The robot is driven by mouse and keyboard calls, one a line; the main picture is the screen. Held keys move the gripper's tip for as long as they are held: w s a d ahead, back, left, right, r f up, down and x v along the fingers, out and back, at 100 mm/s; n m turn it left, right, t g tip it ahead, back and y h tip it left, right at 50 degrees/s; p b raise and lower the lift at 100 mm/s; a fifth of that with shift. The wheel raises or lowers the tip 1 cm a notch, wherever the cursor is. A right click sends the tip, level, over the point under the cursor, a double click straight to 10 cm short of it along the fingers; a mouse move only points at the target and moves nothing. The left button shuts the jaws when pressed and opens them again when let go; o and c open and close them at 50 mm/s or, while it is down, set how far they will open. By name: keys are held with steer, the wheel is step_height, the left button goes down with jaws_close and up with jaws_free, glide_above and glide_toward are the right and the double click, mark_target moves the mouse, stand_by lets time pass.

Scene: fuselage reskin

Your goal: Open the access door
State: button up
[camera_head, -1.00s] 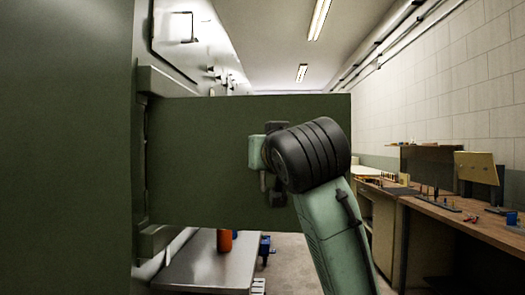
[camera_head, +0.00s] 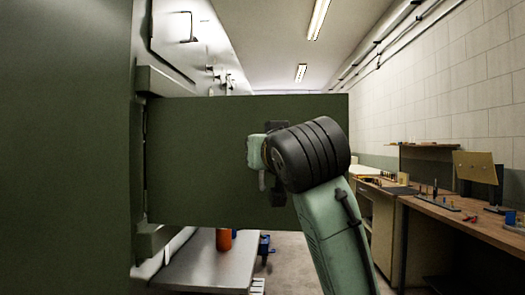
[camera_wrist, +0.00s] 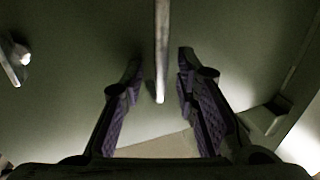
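The access door (camera_head: 200,160) is a flat dark green panel in the head view. It stands swung out from the fuselage wall, with its left edge at the hinge side (camera_head: 143,165). My wrist covers part of its right half, and my gripper's fingers cannot be made out there. In the wrist view my gripper (camera_wrist: 160,78) is open, its two purple-padded fingers apart. A thin pale metal bar (camera_wrist: 162,40), perhaps the door's handle, runs between the fingers with a visible gap on each side. The green surface (camera_wrist: 75,75) fills the background.
A grey table (camera_head: 205,268) with an orange cylinder (camera_head: 223,240) stands beneath the door. A wooden workbench (camera_head: 470,225) with small tools runs along the right wall. A strip of floor (camera_head: 290,258) shows between them. A small metal fitting (camera_wrist: 15,58) sits left in the wrist view.

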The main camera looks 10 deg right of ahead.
steer(key=s+d, duration=0.1)
steer(key=s, duration=1.1)
steer(key=shift+d, duration=0.3)
